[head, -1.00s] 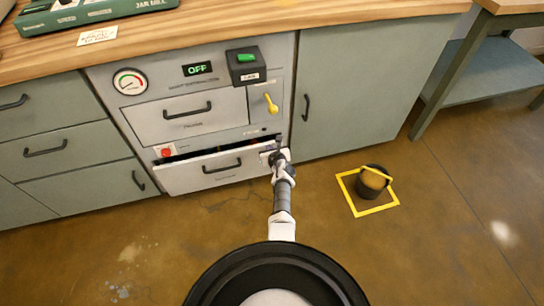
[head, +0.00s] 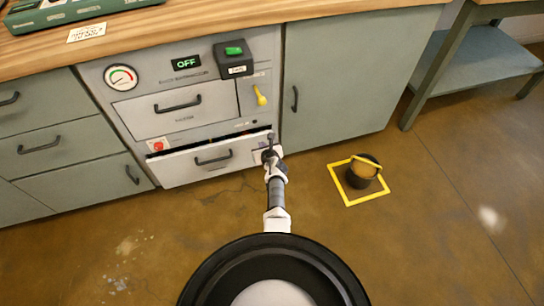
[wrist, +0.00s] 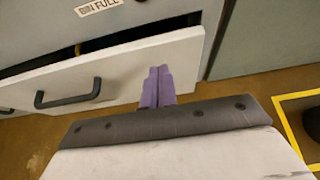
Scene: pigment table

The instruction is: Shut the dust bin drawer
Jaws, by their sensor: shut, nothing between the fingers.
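The dust bin drawer (head: 190,165) is the lowest drawer of the grey extraction unit, with a pale front and a black bar handle. It stands partly open, with a dark gap above its front. The wrist view shows the drawer front (wrist: 125,68) and the gap behind its top edge. My gripper (wrist: 158,85) has purple fingers that are shut and empty. They are at the right end of the drawer front, right of the handle, and appear to touch it. In the head view my gripper (head: 268,150) is small and its fingertips are partly hidden.
A closed upper drawer (head: 172,110), a gauge (head: 120,77), an OFF display (head: 186,62) and a yellow lever (head: 260,95) are on the unit. A black bucket (head: 362,172) stands in a yellow floor square to the right. The floor in front of the cabinets is mostly clear.

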